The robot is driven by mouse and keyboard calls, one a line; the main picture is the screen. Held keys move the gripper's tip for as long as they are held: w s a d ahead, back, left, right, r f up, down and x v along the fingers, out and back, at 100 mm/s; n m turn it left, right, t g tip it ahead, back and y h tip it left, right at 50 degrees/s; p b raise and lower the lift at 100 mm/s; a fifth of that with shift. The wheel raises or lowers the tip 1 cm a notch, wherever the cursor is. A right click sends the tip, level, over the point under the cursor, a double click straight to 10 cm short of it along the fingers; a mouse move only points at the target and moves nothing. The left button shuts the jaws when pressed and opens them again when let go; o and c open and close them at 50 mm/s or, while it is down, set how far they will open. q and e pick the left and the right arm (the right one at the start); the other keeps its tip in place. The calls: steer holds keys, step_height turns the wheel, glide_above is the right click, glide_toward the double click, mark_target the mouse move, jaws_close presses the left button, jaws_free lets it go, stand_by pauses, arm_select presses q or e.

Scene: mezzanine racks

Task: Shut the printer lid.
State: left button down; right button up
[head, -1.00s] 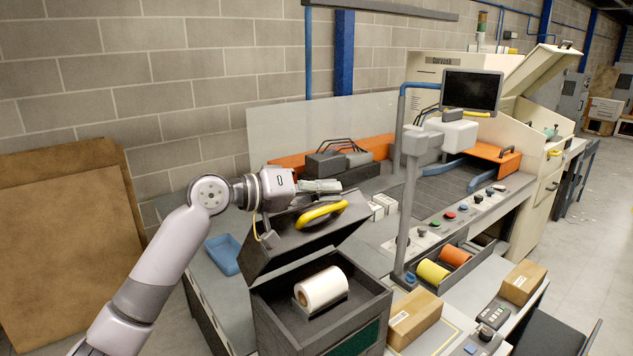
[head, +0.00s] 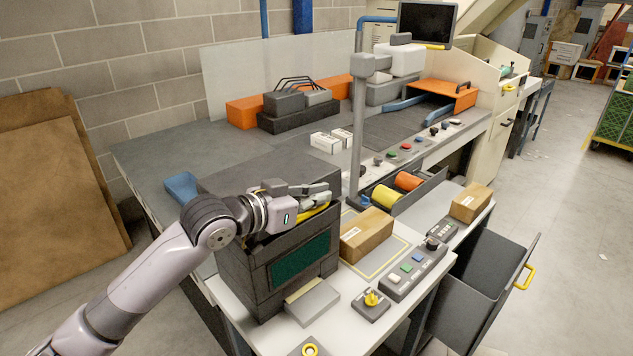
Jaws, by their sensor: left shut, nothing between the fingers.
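The printer is a dark grey box (head: 247,275) with a green panel on its front, at the end of the bench. Its dark lid (head: 265,168) is swung down over the box and looks level or nearly so. I cannot tell whether a thin gap remains at the front edge. The lid's yellow handle (head: 312,214) shows partly beneath my left gripper (head: 322,193). That gripper is shut and empty, lying over the front of the lid at the handle. The white roll inside the printer is hidden. My right gripper is not in view.
A cardboard box (head: 366,236) stands right of the printer, near a button panel (head: 414,270). A grey post (head: 357,135) carrying a monitor (head: 428,24) rises behind. A blue tray (head: 181,187) lies left of the lid. An open drawer with a yellow handle (head: 524,277) juts out at right.

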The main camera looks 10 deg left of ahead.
arm_select(q)
steer(key=shift+s+d+f, duration=0.15)
steer(key=shift+f, duration=0.45)
steer(key=shift+s+d+f, duration=0.1)
steer(key=shift+d+f, duration=0.05)
steer(key=shift+f, duration=0.4)
